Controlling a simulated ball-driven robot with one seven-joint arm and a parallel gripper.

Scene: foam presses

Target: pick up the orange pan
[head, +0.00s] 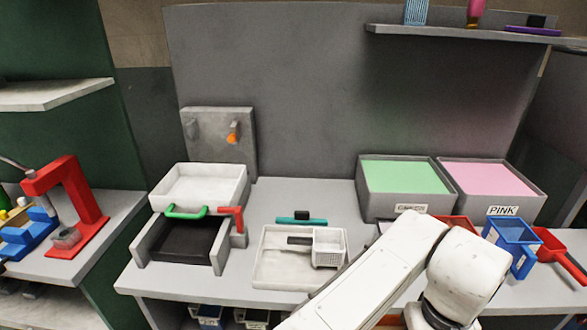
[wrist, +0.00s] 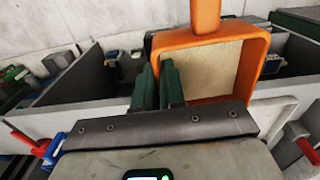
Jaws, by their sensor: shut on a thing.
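The orange pan (wrist: 258,55) is in the wrist view. It is a square orange frame with a pale beige inside, and its handle points up out of the picture. My gripper (wrist: 163,68) has dark green fingers close together at the pan's left wall, shut on it. The exact contact at the fingertips is partly hidden. In the head view my white arm crosses the lower right and my gripper does not show. A small orange patch (head: 390,321) at the bottom edge there may be part of the pan.
Bins with green foam (head: 403,176) and pink foam (head: 490,176) stand at the back right. A blue container (head: 512,235) and a red pan (head: 552,246) are right of my arm. A white tray (head: 270,275) with a small basket (head: 328,257) lies left of it.

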